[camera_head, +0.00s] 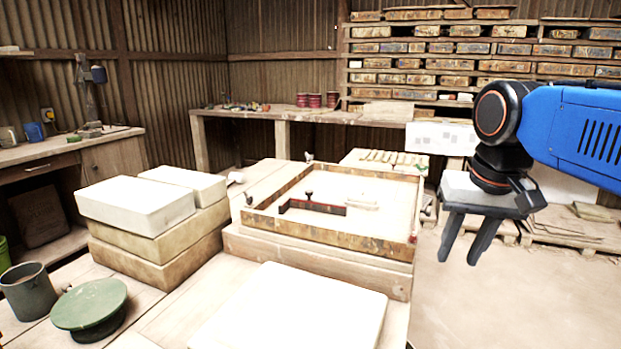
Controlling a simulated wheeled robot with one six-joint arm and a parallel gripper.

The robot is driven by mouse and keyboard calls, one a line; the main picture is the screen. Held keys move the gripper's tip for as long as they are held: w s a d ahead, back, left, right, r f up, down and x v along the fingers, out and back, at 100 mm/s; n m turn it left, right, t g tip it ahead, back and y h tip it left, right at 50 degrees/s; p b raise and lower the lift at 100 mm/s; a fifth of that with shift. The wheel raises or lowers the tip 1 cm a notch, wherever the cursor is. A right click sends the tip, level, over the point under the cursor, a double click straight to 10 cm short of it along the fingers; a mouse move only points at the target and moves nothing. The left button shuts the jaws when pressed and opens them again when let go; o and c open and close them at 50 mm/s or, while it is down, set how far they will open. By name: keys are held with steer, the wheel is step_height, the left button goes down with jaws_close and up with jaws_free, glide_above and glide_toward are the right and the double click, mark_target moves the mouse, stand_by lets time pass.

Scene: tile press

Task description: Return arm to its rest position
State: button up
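My gripper (464,252) hangs at the right of the head camera view, on the end of my blue arm. Its two dark fingers point down and slightly left, with a narrow gap between them and nothing held. It is in the air over the floor, to the right of the wooden mould frame (330,236) and apart from it. The frame lies on a thick slab on the workbench. A dark bar with a knob (312,205) and a small pale block (362,202) lie inside the frame.
White blocks (140,204) are stacked at the left of the bench. A pale slab (290,315) lies in front. A green round lid (90,306) and a grey mug (30,290) stand at the front left. The floor (530,300) at the right is mostly clear.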

steer(key=s+d+f+n+t, duration=0.1)
steer(key=s+f, duration=0.3)
steer(key=f, duration=0.4)
steer(key=s+d+f+n+t, duration=0.1)
steer(key=s+f, duration=0.4)
steer(key=f, duration=0.4)
steer(key=shift+s+d, duration=0.15)
stand_by(0.8)
